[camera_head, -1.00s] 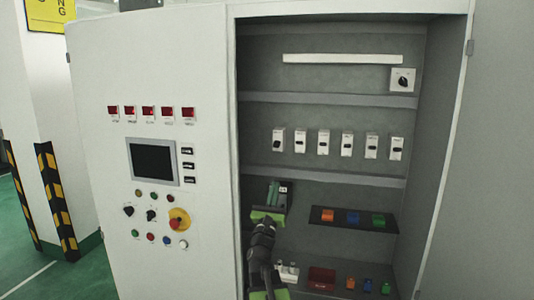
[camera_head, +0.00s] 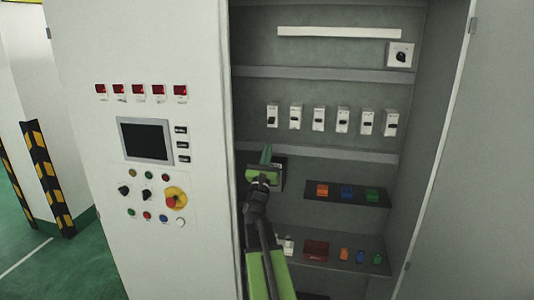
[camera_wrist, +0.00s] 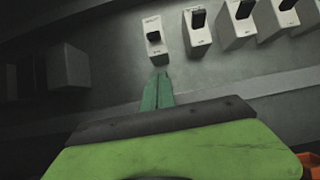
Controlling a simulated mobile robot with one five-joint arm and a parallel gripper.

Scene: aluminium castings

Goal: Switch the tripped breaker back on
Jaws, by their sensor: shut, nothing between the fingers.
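A row of white breakers with dark toggles is mounted on the cabinet's back wall. The leftmost breaker (camera_head: 272,116) also shows in the wrist view (camera_wrist: 157,51). There its toggle sits nearer the middle of its face, while its neighbours' toggles, such as that of the second breaker (camera_wrist: 198,36), sit nearer the top. My gripper (camera_head: 266,152) is shut and empty, its green fingers (camera_wrist: 160,76) pointing up. Its tips appear just below the leftmost breaker in the wrist view; I cannot tell whether they touch it.
A grey rail (camera_head: 320,152) runs below the breakers. A rotary switch (camera_head: 400,55) is at upper right. The cabinet's left panel (camera_head: 200,60) borders the opening.

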